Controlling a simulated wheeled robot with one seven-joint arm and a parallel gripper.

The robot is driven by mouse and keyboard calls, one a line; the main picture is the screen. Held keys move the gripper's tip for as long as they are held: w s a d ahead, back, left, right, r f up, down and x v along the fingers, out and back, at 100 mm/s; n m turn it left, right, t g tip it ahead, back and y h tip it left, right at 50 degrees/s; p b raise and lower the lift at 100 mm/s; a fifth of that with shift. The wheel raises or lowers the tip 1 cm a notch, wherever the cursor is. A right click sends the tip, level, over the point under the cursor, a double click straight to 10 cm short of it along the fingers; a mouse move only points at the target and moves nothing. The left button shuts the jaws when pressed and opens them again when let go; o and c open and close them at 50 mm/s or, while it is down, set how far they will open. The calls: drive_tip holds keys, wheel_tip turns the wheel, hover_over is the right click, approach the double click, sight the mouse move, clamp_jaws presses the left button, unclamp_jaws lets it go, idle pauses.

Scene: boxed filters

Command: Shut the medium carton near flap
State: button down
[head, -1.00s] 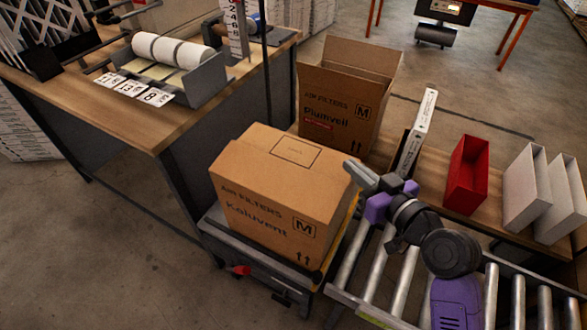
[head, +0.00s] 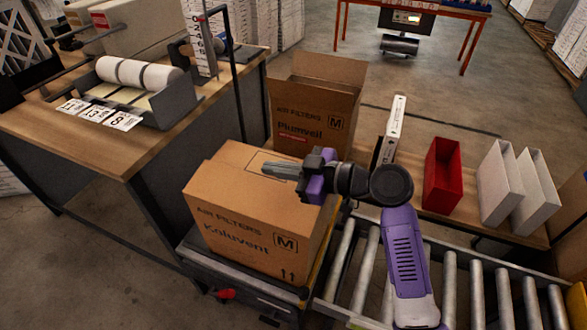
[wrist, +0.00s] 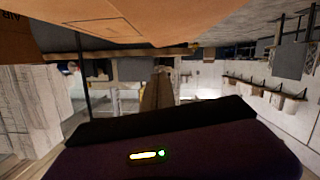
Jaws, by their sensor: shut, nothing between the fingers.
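A brown medium carton marked Koluvent and M (head: 250,225) stands on a dark scale-like platform at the roller conveyor's left end. Its top looks covered, with a rectangle outlined on it. My gripper (head: 272,169) is shut and empty, its fingers pointing left over the right part of this top. I cannot tell whether the fingers touch it. In the wrist view, a brown carton surface (wrist: 150,22) fills the upper edge, close to the gripper. A second carton marked Plumveil and M (head: 313,120) stands behind, with raised flaps.
A workbench (head: 135,150) with paper rolls is at the left. The floor at lower left is clear.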

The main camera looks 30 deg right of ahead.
sight(270, 184)
drive_tip(key=shift+x, duration=1)
drive_tip(key=shift+w+f, duration=0.25)
drive_tip(key=shift+f, duration=0.9)
drive_tip(key=shift+w+d+f, duration=0.1)
drive_tip(key=shift+d+f, duration=0.1)
drive_tip(key=shift+f, duration=0.65)
drive_tip(key=shift+w+d+f+b, duration=0.15)
drive_tip(key=shift+f+b, duration=0.45)
drive_tip(key=shift+b, duration=0.5)
drive_tip(key=shift+r, duration=0.1)
